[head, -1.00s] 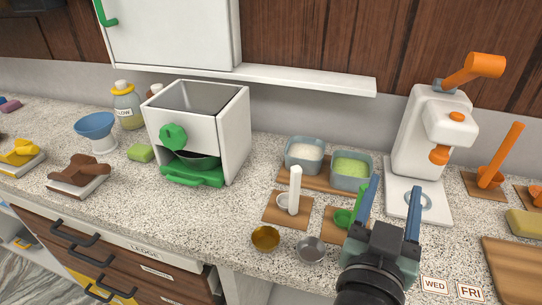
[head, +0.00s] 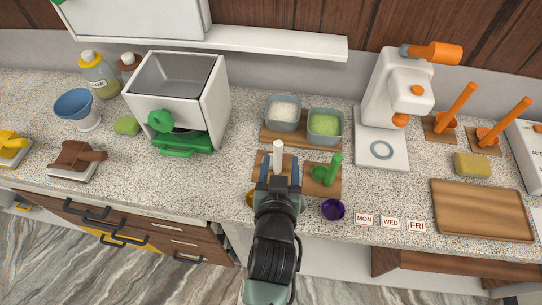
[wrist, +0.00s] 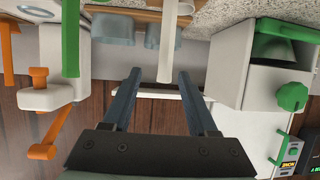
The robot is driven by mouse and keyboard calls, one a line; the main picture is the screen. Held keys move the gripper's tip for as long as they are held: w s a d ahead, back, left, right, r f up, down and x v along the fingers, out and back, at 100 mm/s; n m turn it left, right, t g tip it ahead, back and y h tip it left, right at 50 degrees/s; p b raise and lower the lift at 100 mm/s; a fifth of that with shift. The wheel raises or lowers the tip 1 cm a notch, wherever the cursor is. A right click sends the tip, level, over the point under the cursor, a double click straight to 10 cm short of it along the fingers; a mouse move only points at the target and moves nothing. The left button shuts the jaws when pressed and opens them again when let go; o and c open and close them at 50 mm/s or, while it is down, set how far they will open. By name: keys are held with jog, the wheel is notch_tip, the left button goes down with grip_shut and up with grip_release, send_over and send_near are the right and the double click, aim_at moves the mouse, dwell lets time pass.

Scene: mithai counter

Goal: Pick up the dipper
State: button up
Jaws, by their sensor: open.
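A white dipper (head: 278,151) stands with its handle upright on a small wooden board (head: 260,176); its lower part is hidden behind my gripper. My gripper (head: 280,166) is open and empty, with its two blue-grey fingers either side of the white handle in the head view. In the wrist view, the white handle (wrist: 167,45) appears just past the fingertips (wrist: 158,74), nearer the right finger; I cannot tell whether it is between them. A green dipper (head: 334,170) stands to the right, and its handle (wrist: 70,40) shows at left in the wrist view.
Two tubs, one white-filled (head: 283,112) and one green-filled (head: 325,126), stand behind the dippers. A purple bowl (head: 333,209) sits front right, a brass bowl (head: 250,198) partly hidden. Orange dippers (head: 455,108) stand farther right. A white machine (head: 178,105) stands left.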

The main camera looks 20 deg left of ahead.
aim_at(277, 152)
jog(key=x, duration=0.6)
jog(key=p+x, duration=0.1)
jog(key=x, duration=0.1)
jog(key=shift+s+a, duration=0.25)
jog(key=shift+a, duration=0.15)
jog(key=shift+w+a+f, duration=0.15)
jog(key=shift+w+f, duration=0.2)
jog(key=shift+w, duration=0.2)
grip_shut()
dwell(0.7)
